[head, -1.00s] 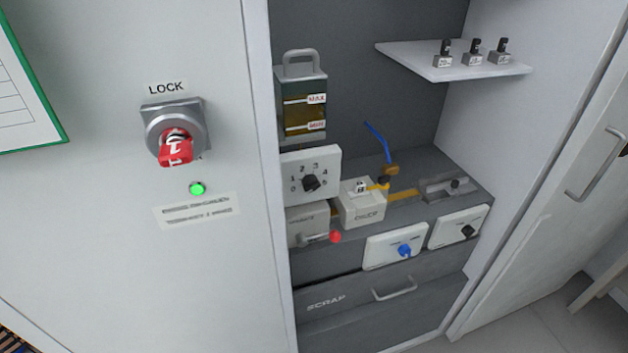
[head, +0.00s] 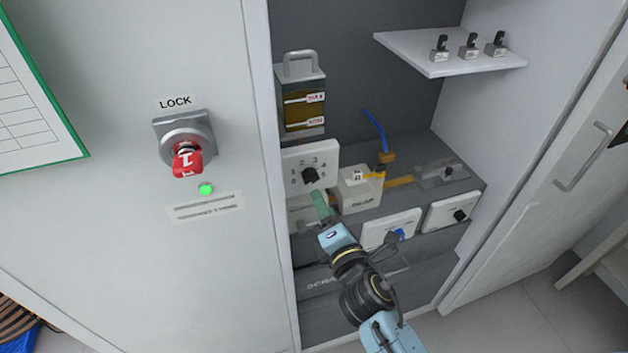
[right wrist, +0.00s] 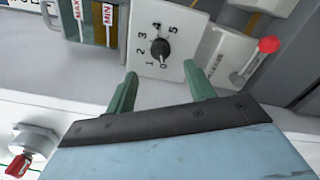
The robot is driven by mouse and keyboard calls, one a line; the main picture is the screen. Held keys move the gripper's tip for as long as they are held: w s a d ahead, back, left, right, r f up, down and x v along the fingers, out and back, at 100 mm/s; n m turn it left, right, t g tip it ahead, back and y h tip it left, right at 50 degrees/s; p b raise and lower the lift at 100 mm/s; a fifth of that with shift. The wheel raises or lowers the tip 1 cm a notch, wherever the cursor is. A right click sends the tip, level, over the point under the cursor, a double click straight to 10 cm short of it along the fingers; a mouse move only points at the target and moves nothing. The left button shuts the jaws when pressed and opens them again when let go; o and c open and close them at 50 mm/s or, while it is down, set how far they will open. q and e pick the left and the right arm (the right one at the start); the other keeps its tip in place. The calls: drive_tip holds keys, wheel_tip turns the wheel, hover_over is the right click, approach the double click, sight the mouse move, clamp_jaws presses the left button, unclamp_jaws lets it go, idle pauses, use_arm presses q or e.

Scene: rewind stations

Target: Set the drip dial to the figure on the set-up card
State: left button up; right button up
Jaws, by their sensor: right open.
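The drip dial, a black knob (head: 310,175) on a white plate marked with figures from 0 up, sits in the open cabinet bay. It also shows in the right wrist view (right wrist: 160,48), with its pointer seemingly towards the 0, though this is small. My right gripper (head: 319,196) is just in front of and below the knob. In the right wrist view its green fingers (right wrist: 160,76) are apart and empty, with the knob beyond their tips. A green-edged sheet (head: 30,115) is partly in view at the left; no figure can be read on it. My left gripper is out of view.
A red lock key (head: 187,160) and a green lamp (head: 206,189) are on the left panel. An oil tank (head: 304,105) stands above the dial. A red-knobbed lever (right wrist: 268,45) is near the dial. A shelf (head: 430,62) holds small labelled blocks.

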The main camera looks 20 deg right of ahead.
sight(313, 182)
drive_tip(key=w, duration=0.8)
drive_tip(key=shift+a, duration=0.1)
drive_tip(key=shift+s, duration=0.1)
drive_tip(key=c, duration=1)
